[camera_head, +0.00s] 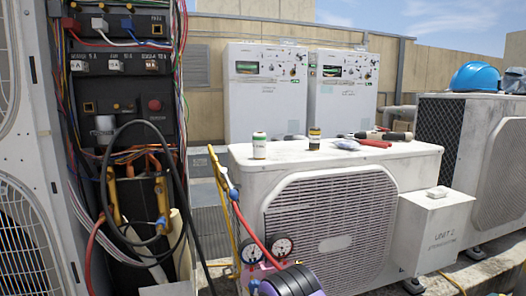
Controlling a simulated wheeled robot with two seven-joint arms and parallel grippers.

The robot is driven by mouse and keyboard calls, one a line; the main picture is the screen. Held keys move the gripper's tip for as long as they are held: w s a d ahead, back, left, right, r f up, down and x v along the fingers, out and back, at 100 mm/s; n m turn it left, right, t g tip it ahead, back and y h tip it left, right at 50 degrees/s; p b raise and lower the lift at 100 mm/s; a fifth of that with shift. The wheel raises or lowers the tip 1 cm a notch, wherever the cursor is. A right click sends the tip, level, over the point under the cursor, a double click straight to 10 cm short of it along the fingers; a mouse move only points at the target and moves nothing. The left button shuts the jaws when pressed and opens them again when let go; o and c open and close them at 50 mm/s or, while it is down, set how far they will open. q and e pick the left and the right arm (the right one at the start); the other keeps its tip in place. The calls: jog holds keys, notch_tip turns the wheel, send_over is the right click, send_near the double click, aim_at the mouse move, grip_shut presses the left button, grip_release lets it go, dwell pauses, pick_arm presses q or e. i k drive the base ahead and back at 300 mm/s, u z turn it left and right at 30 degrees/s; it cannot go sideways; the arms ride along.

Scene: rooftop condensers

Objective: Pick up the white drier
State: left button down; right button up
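A small upright white cylinder (259,145) with a coloured band near its top stands at the left end of the condenser's top (225,152); it looks like the white drier.
Red-handled tools (375,143) and small loose items lie right of the cylinders. Pressure gauges (281,247) with hoses hang before the condenser's left front. An open wiring cabinet (125,120) stands left. A blue helmet (475,77) rests on another unit. The condenser's front top is mostly clear.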

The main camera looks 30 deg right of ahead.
aim_at(259, 138)
jog(key=u, duration=0.1)
jog(key=k, duration=0.15)
jog(key=z, duration=1.05)
jog(key=i, duration=0.95)
jog(key=u, duration=0.7)
jog(key=k, duration=0.7)
jog(key=z, duration=0.05)
